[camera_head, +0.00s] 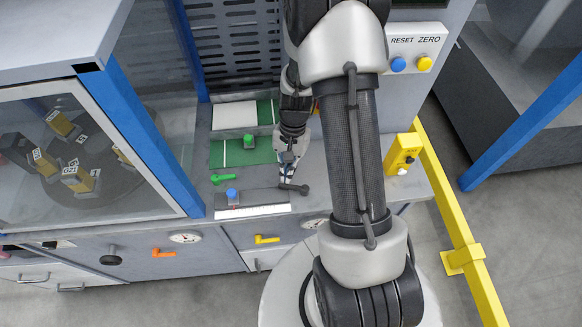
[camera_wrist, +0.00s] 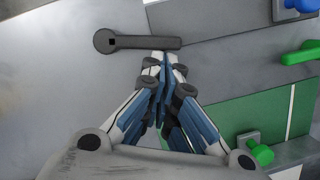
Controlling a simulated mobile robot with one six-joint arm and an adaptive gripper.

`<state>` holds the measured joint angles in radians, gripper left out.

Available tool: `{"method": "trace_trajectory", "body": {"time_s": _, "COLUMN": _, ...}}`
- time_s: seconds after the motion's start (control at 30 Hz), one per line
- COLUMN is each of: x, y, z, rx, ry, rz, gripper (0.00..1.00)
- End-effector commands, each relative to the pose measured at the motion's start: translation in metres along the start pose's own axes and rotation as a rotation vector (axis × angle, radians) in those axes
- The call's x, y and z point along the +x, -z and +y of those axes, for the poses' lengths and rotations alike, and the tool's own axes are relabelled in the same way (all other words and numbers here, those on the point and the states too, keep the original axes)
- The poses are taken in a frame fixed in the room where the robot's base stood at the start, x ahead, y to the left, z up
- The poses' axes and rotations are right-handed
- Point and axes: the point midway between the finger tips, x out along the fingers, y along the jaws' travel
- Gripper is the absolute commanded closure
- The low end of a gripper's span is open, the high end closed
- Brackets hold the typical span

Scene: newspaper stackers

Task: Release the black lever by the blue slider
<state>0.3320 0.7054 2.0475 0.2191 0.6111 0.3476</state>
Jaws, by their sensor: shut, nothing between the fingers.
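The black lever (camera_wrist: 135,42) lies flat on the grey surface in the wrist view, its round pivot at the left and its arm pointing right. It also shows in the head view (camera_head: 296,188). My gripper (camera_wrist: 165,60) is shut and empty, with its fingertips at the lower edge of the lever's free end. I cannot tell whether they touch it. In the head view my gripper (camera_head: 286,174) is just above the lever's left end.
A green lever (camera_head: 218,179) lies near the blue knob. A green knob (camera_head: 249,141) stands on the green panel (camera_head: 228,152). A yellow button box (camera_head: 403,153) and yellow rail (camera_head: 445,190) are at the right. A glazed cabinet (camera_head: 85,150) stands left.

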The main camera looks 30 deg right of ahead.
Motion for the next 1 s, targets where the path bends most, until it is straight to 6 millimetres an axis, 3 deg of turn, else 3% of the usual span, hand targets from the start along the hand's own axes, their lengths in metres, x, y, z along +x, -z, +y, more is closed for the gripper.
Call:
{"method": "trace_trajectory", "body": {"time_s": 0.77, "x": 0.001, "y": -0.004, "z": -0.002, "rx": -0.073, "ry": -0.018, "rz": 0.000, "gripper": 1.00}}
{"method": "trace_trajectory", "body": {"time_s": 1.0, "x": -0.021, "y": -0.003, "z": -0.003, "rx": -0.073, "ry": -0.015, "rz": 0.005, "gripper": 1.00}}
